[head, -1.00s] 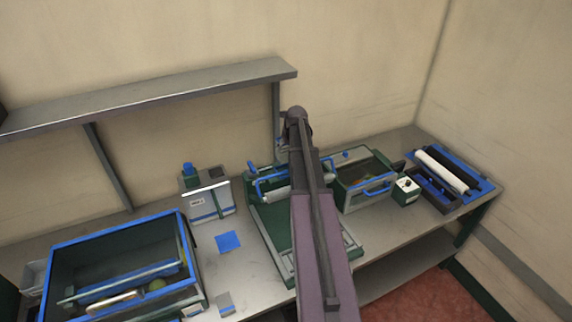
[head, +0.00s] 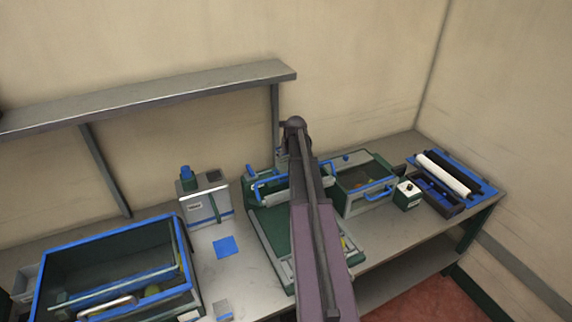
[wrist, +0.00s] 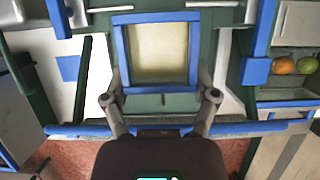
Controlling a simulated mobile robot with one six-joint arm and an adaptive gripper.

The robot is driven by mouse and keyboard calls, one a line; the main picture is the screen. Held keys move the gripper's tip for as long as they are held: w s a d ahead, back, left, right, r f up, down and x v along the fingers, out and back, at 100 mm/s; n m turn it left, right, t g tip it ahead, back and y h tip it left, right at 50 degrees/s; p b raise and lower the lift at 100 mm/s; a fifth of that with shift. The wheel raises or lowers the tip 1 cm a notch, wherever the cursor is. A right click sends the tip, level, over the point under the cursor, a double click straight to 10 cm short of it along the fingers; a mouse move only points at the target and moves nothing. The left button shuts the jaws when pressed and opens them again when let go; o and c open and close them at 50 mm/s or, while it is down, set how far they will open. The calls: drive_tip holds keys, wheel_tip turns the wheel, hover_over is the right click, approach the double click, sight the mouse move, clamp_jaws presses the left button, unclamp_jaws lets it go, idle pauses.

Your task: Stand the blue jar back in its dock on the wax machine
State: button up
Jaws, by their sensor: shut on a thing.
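In the wrist view, my gripper (wrist: 160,100) is shut on the sides of a square, blue-rimmed vessel with a dark green front wall and a pale yellowish inside; I take this for the blue jar (wrist: 158,17). It is above a green machine with pale rails, which stands at mid-table in the head view (head: 275,236). My arm hides the gripper and the held vessel in the head view. A grey machine with a blue-topped part (head: 205,206) stands left of it. I cannot tell for sure which is the wax machine, and I cannot make out the dock.
A large blue-rimmed bin (head: 110,232) stands at the left front, with a blue pad (head: 225,246) on the table beside it. Right of my arm are a glass-topped box (head: 362,186), a small control box (head: 407,194) and a roller tray (head: 440,190).

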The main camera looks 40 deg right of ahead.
sight(287, 161)
drive_tip(key=shift+f+b, duration=1.1)
drive_tip(key=shift+f, duration=0.35)
drive_tip(key=o, duration=1.2)
drive_tip(key=shift+f, duration=0.1)
drive_tip(key=shift+c, duration=0.2)
drive_tip(key=p+v, duration=1.1)
drive_tip(key=v, duration=0.1)
drive_tip(key=shift+a, duration=0.1)
